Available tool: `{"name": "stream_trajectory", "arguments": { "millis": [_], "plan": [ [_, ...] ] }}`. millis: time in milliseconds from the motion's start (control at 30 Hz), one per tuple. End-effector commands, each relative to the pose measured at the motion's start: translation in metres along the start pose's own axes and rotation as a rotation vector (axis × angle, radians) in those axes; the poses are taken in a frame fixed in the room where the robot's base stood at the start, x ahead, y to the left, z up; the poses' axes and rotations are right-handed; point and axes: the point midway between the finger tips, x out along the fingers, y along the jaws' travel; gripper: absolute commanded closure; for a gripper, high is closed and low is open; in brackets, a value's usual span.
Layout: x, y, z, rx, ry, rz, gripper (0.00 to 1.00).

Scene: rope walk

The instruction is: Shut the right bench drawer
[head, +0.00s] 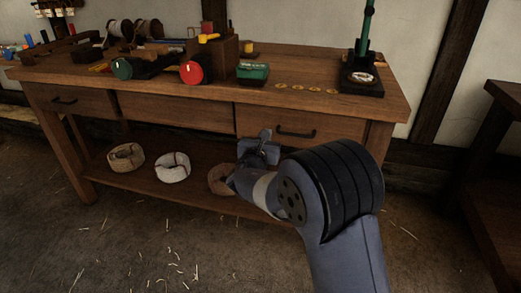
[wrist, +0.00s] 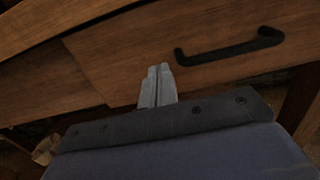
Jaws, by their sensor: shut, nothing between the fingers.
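The right bench drawer (head: 330,124) is a brown wooden front with a dark bar handle (head: 296,133), under the right end of the bench top. In the head view it looks about level with the bench front; a small gap cannot be ruled out. My gripper (head: 265,134) is at the drawer's left part, left of the handle. In the wrist view, the shut, empty fingers (wrist: 158,70) point at the drawer front (wrist: 150,45), with the handle (wrist: 230,50) to their right. I cannot tell whether the fingertips touch the wood. My wrist hides part of the drawer's lower edge.
The bench top (head: 215,85) holds spools, a green box (head: 253,73) and a dark stand (head: 361,82). A left drawer (head: 70,100) looks shut. Rope coils (head: 173,167) lie on the lower shelf. A dark wooden piece (head: 505,150) stands at right. The straw-strewn floor in front is clear.

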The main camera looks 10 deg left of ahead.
Motion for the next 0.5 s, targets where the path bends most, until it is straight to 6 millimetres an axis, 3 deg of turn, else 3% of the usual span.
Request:
{"name": "stream_trajectory", "arguments": {
  "millis": [500],
  "plan": [
    [-0.092,0.003,0.000,-0.001,0.003,0.003,1.00]
  ]
}}
